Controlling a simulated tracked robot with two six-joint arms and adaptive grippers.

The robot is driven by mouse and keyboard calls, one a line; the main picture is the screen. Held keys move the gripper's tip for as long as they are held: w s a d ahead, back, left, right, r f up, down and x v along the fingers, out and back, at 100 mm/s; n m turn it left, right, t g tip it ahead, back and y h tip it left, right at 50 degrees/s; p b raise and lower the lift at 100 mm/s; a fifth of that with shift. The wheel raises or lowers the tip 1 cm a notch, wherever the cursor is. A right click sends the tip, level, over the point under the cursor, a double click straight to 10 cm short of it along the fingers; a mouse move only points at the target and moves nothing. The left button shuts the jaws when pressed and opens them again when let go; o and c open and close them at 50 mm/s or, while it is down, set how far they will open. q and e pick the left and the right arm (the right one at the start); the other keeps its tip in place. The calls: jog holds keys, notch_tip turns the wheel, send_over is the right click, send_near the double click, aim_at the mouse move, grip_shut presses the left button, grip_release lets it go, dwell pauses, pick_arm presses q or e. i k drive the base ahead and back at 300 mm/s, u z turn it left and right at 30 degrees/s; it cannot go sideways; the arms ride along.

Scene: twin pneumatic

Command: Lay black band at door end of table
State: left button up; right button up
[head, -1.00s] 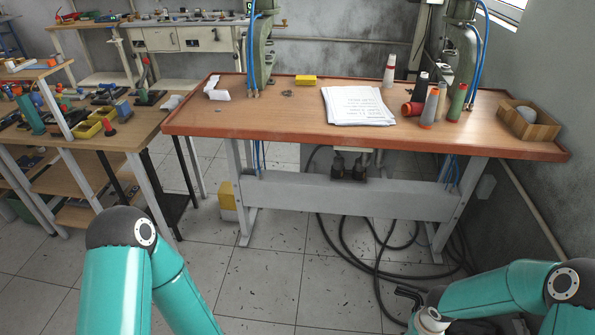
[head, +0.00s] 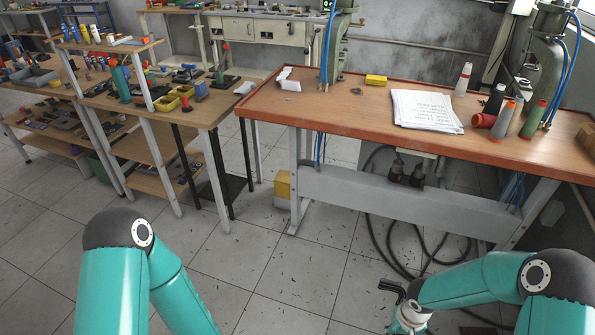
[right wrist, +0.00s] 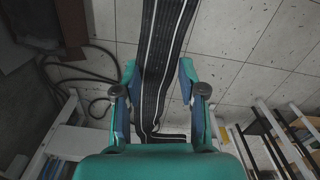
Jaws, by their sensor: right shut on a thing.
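The black band (right wrist: 163,40) has pale lengthwise stripes and runs up the middle of the right wrist view, over the tiled floor. My right gripper (right wrist: 158,72) is shut on it, with one finger on each side. In the head view my right arm is low at the bottom right, in front of the table, and the band is not clearly seen there. The table (head: 330,102) has a wooden top with an orange rim. No door shows, so I cannot tell which is its door end. My left arm shows at the bottom left, but its gripper is out of view.
On the table are papers (head: 425,110), a yellow box (head: 376,80), a crumpled white piece (head: 288,79) and several thread cones at the right. The table's left front is mostly bare. A cluttered bench (head: 215,105) stands left of it. Cables (head: 385,225) lie on the floor under the table.

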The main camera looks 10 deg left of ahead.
aim_at(304, 87)
jog(key=u, duration=0.65)
jog(key=i, duration=1)
jog(key=u, duration=0.05)
